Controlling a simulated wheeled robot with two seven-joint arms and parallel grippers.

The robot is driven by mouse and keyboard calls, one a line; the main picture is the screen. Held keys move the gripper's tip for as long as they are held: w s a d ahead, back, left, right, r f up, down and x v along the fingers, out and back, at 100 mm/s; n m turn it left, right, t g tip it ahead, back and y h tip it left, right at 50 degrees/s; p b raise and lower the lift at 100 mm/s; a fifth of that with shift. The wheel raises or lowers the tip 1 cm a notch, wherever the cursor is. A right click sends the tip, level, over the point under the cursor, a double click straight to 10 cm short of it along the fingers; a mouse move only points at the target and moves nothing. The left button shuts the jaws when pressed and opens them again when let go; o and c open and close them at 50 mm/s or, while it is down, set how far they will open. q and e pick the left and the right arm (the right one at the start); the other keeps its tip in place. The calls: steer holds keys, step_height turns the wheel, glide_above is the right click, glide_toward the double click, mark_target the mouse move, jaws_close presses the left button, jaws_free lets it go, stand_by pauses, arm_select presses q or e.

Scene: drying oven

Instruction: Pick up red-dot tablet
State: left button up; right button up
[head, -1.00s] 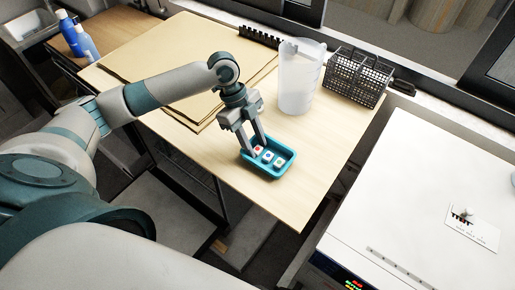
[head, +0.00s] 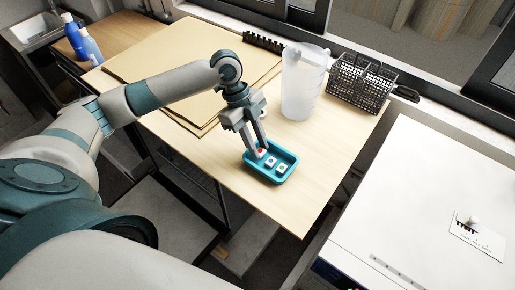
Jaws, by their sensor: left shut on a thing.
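A small blue tray (head: 288,171) sits near the front edge of the wooden table. The red-dot tablet (head: 261,152), white with a red top mark, is at the tray's left end between the fingertips of my left gripper (head: 257,151). The left gripper points down and is shut on it; I cannot tell whether the tablet is clear of the tray floor. A blue-dot tablet (head: 271,162) and another white tablet with a dull dot (head: 282,169) lie in the tray beside it. My right gripper is not in view.
A clear plastic jug (head: 302,85) and a black wire basket (head: 360,82) stand behind the tray. Brown boards (head: 170,60) lie at the table's left. Table front right is clear.

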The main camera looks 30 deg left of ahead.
arm_select(q)
step_height(320, 180, up, 2)
steer(key=shift+r+b, duration=0.2)
steer(key=shift+b, duration=0.45)
steer(key=w+d+r+b, duration=0.3)
steer(key=d+r, duration=0.4)
steer(key=d, duration=0.4)
steer(key=shift+w, duration=0.6)
steer(key=shift+a+f, duration=0.1)
